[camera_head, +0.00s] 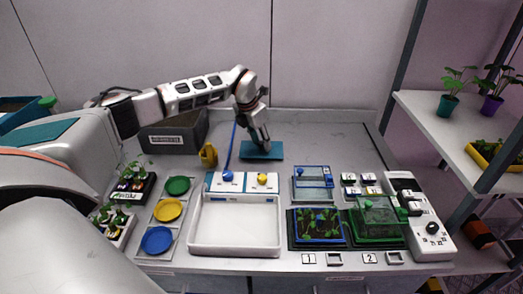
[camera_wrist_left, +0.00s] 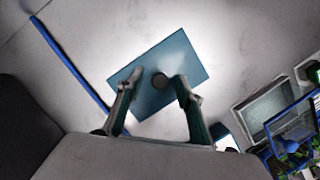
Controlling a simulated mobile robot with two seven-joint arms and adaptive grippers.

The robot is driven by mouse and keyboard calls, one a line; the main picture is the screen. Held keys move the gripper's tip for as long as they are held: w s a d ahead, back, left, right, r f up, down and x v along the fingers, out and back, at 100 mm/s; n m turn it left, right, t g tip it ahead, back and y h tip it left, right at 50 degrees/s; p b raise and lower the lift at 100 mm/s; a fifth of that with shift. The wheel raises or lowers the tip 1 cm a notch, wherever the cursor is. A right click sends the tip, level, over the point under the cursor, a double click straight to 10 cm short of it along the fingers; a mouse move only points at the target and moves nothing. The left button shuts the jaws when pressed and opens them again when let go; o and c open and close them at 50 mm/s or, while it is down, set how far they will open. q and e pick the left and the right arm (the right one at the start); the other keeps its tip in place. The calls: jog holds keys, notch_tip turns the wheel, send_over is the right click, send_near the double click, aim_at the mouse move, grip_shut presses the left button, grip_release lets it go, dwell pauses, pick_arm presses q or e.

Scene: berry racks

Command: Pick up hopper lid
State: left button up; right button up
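The hopper lid (camera_head: 258,152) is a flat teal plate lying at the back middle of the grey table. In the left wrist view the lid (camera_wrist_left: 187,55) shows a round dark grey knob (camera_wrist_left: 158,81) near its middle. My left gripper (camera_head: 264,138) points down over the lid, and its fingers hide part of it. In the left wrist view my left gripper (camera_wrist_left: 156,84) is open, with the knob between its spread fingertips, closer to the right one. I cannot tell whether a finger touches the lid. My right gripper is not in view.
A dark grey bin (camera_head: 176,136) and a yellow cup (camera_head: 208,155) stand left of the lid. A blue rod (camera_head: 232,146) rises close beside it. A white tray (camera_head: 235,250) lies in front, and a blue-framed box (camera_head: 313,184) stands to the right. The back right table is clear.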

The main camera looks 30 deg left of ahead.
pick_arm(q)
grip_shut()
jog(key=shift+r, duration=0.1)
